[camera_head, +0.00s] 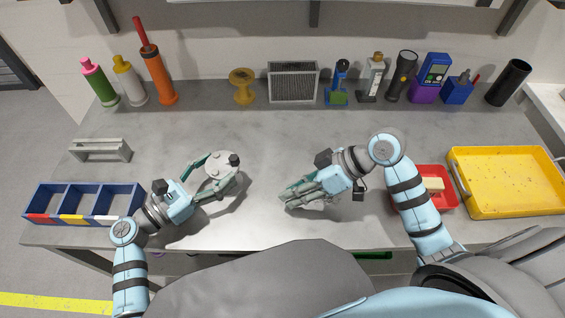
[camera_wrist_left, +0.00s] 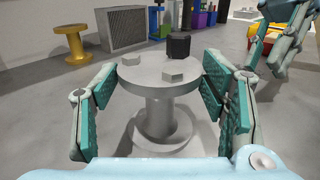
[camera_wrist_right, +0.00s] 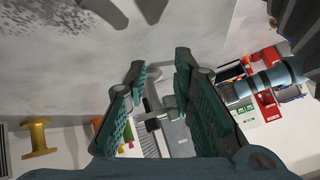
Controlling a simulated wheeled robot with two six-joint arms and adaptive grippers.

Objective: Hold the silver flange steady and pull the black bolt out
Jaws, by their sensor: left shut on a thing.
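The silver flange (camera_head: 213,168) stands on the grey table, a round disc on a thick stem with a wider base. My left gripper (camera_head: 219,176) has its fingers around the disc; in the left wrist view (camera_wrist_left: 157,84) they press on its two sides. The black bolt (camera_wrist_left: 178,45) stands upright in the disc's far right edge, its dark hexagonal head above the surface; it also shows in the head view (camera_head: 234,159). Silver bolt heads (camera_wrist_left: 173,71) sit on the disc too. My right gripper (camera_head: 288,199) is apart from the flange to its right, its fingers open with nothing between them.
A blue compartment bin (camera_head: 88,203) and a grey bracket (camera_head: 100,150) are at left. A red tray (camera_head: 447,200) and yellow tray (camera_head: 515,210) are at right. Bottles, a yellow spool (camera_head: 242,86) and tools line the back. The table between the grippers is clear.

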